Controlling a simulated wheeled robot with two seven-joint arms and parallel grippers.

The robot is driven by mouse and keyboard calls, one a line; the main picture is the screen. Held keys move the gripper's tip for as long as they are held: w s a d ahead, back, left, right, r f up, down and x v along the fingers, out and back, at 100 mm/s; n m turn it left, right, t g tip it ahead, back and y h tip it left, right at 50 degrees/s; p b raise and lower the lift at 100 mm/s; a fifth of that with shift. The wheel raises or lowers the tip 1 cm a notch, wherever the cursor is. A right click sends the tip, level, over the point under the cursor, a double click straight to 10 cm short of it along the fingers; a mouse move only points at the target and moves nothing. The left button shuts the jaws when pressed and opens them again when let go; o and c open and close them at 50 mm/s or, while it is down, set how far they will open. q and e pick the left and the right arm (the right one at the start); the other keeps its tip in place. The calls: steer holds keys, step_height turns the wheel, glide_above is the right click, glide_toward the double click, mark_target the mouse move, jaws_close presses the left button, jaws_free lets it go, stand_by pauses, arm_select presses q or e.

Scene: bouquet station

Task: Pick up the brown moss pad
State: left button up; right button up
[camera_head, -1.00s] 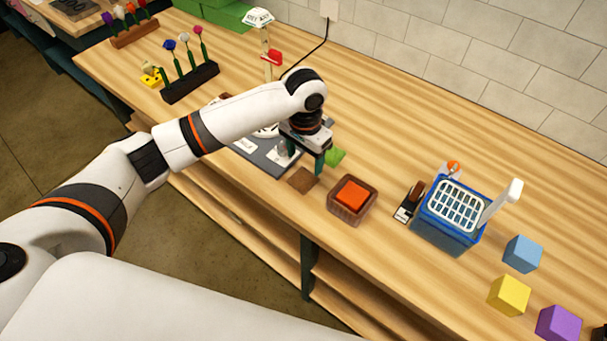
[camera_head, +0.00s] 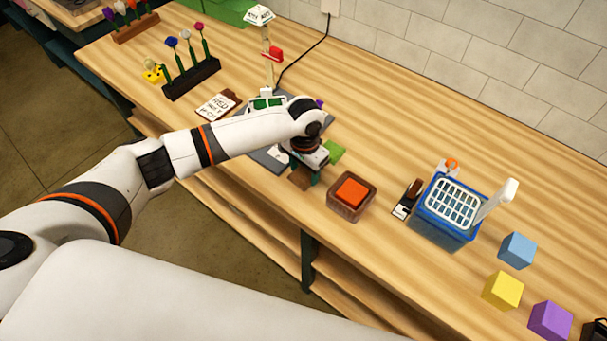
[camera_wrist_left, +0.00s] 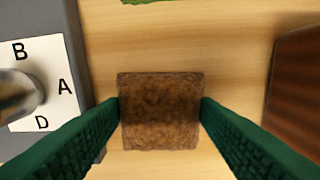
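The brown moss pad (camera_wrist_left: 160,112) is a flat square on the wooden table, centred in the left wrist view. In the head view it (camera_head: 300,179) is partly covered by my left gripper (camera_head: 309,177). In the left wrist view the two green fingers of my left gripper (camera_wrist_left: 160,106) are spread, one on each side of the pad. The fingers look very near its left and right edges; I cannot tell whether they touch it. My right gripper is not in view.
A grey board with a lettered card (camera_wrist_left: 48,80) lies left of the pad. A green pad (camera_head: 335,151) lies behind it. Coloured cubes sit farther right.

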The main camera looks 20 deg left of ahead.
arm_select(q)
steer(key=shift+c, duration=1)
